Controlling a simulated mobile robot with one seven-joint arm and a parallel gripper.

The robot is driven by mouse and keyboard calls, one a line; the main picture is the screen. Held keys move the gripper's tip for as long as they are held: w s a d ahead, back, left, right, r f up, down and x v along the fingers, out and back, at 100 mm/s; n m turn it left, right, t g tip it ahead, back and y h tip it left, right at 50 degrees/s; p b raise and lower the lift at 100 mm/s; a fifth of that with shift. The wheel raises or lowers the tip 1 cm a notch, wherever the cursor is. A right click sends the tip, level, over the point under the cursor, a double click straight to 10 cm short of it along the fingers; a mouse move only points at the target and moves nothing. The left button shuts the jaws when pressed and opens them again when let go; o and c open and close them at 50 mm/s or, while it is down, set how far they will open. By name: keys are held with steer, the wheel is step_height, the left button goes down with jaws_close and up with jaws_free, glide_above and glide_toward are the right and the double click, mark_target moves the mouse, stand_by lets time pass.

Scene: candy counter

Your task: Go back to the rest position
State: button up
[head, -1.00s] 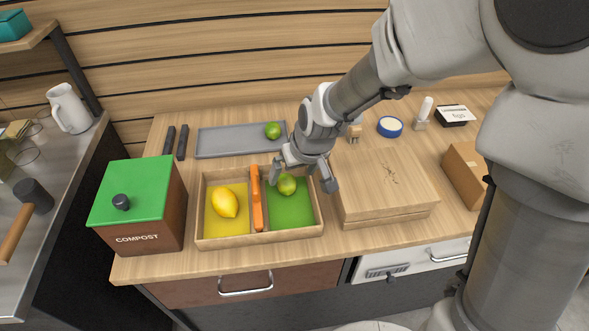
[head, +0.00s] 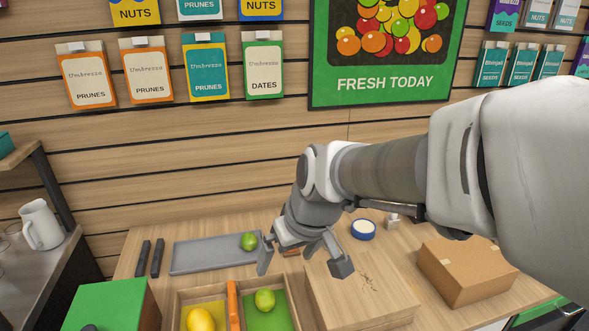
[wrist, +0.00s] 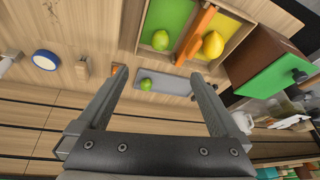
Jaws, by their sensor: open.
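My gripper (head: 304,266) is open and empty, raised above the counter. Its two fingers (wrist: 160,85) are spread wide in the wrist view. Below it is a wooden tray (head: 289,298) with an orange divider (head: 233,305). A lime (head: 264,300) lies on the tray's green side, and a lemon (head: 200,319) lies on its yellow side. Another lime (head: 249,241) lies on a grey tray (head: 205,254) behind. In the wrist view the lime (wrist: 161,40) and lemon (wrist: 213,45) stay in their own compartments.
A wooden board (head: 345,297) lies right of the tray, with a cardboard box (head: 468,270) beyond it. A blue round container (head: 363,229) stands behind. The green-lidded compost bin (head: 108,308) is at left. Hanging packets (head: 147,70) and a poster (head: 385,85) cover the back wall.

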steer(key=s+d+r+m+t+h, duration=0.1)
steer(key=s+d+r+m, duration=0.1)
steer(key=s+d, duration=0.4)
steer(key=s+d+r+m+t+h, duration=0.1)
steer(key=s+d+r+m, duration=0.2)
steer(key=s+d, duration=0.3)
steer(key=d, duration=0.3)
steer(key=shift+d+r+m+h+p, duration=0.3)
steer(key=shift+h+p, duration=0.1)
